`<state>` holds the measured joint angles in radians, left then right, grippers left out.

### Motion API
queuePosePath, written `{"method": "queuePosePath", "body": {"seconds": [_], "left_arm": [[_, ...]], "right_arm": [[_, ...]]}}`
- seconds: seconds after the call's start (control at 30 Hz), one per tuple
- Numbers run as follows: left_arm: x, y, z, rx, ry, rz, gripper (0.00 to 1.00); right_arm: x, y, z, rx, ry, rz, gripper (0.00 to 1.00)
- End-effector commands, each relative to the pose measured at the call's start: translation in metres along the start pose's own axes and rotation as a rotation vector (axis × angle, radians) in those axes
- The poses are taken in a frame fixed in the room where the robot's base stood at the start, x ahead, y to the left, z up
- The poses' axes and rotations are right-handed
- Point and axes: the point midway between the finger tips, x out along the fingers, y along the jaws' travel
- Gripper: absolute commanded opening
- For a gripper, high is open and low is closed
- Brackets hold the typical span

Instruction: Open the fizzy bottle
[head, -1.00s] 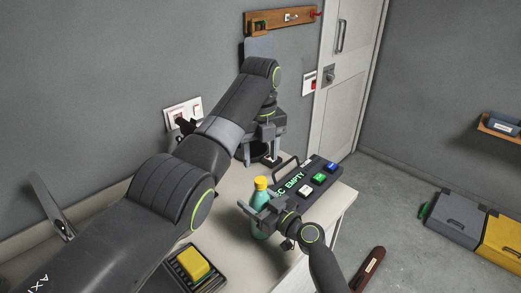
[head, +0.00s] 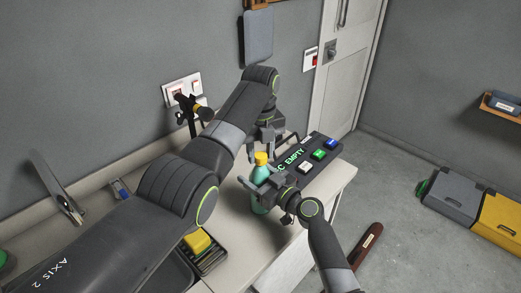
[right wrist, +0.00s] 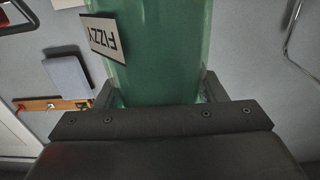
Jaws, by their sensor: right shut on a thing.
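The fizzy bottle (head: 258,177) is teal with a yellow cap (head: 261,158) and stands upright over the counter in the head view. Its label reads FIZZY, upside down in the right wrist view (right wrist: 104,37). My right gripper (head: 264,187) is shut on the bottle's body, with its jaws on both sides of it. My left gripper (head: 264,143) points down just above and behind the cap in the picture. Its fingers look apart, and part of them is hidden. I cannot tell whether they touch the cap.
A yellow sponge (head: 197,242) sits in a dark rack at the front left. The counter's right edge is close to the bottle.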

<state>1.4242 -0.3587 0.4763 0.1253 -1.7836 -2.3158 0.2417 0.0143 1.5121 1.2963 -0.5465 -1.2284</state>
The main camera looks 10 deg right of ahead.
Motion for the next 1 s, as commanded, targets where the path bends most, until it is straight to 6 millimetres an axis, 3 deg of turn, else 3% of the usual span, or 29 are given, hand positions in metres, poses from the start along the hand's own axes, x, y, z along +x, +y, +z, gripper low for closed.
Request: {"method": "queuePosePath", "body": {"seconds": [0.03,0.2,0.53,1.0], "left_arm": [[-0.0001,0.0,0.0,0.0,0.0,0.0,0.3],[-0.0002,0.0001,0.0001,0.0,0.0,0.0,0.08],[-0.0003,0.0003,0.0002,-0.062,0.0,0.0,0.06],[-0.0007,0.0004,-0.0001,-0.784,0.0,0.0,0.06]], "right_arm": [[0.0,0.0,0.0001,0.0,0.0,0.0,0.0],[-0.0001,0.0001,0.0001,0.0,0.0,0.0,0.0],[-0.0001,0.0001,0.0001,0.0,0.0,0.0,0.0],[-0.0001,0.0002,0.0001,0.0,0.0,0.001,0.0]]}}
